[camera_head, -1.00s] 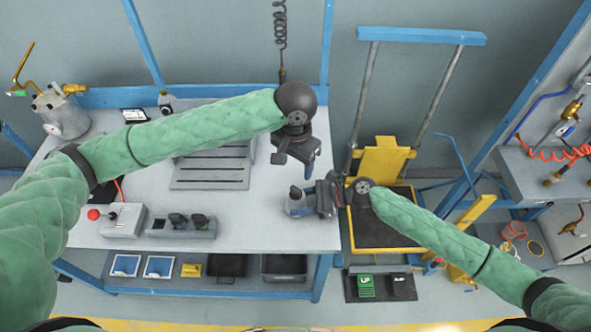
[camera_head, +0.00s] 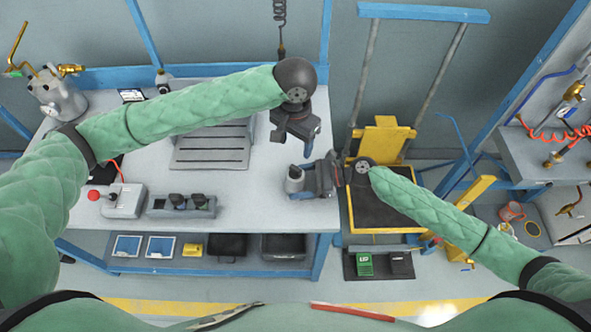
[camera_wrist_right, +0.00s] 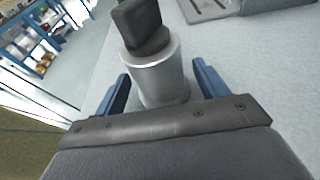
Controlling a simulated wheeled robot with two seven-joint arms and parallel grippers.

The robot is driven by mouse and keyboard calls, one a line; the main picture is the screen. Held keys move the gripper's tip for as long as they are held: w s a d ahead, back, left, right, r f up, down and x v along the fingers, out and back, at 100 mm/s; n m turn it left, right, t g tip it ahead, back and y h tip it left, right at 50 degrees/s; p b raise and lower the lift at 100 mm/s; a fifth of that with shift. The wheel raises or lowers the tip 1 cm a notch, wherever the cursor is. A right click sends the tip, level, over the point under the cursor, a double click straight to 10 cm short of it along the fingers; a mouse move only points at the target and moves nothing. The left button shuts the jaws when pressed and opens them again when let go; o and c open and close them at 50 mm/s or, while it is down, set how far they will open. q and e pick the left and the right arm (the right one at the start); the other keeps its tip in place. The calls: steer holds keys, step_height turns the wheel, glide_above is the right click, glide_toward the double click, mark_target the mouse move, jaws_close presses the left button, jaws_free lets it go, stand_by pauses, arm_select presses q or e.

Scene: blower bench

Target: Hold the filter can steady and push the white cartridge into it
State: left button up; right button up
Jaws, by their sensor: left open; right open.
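The filter can (camera_head: 294,186), a short silver cylinder, stands at the right end of the bench. It shows large in the right wrist view (camera_wrist_right: 158,80), with a dark block-shaped piece (camera_wrist_right: 141,24) at its top. I cannot make out a white cartridge. My right gripper (camera_wrist_right: 160,76) is open, with one blue finger on each side of the can. I see space beside both fingers, and contact is not clear. My left gripper (camera_head: 296,138) is open and appears empty, above the bench and just behind the can in the head view.
A slotted grey plate (camera_head: 211,150) lies behind. A yellow lift (camera_head: 385,215) stands right of the bench. The bench middle (camera_head: 255,200) is clear.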

steer(key=v, duration=1.2)
steer(key=shift+d, duration=0.1)
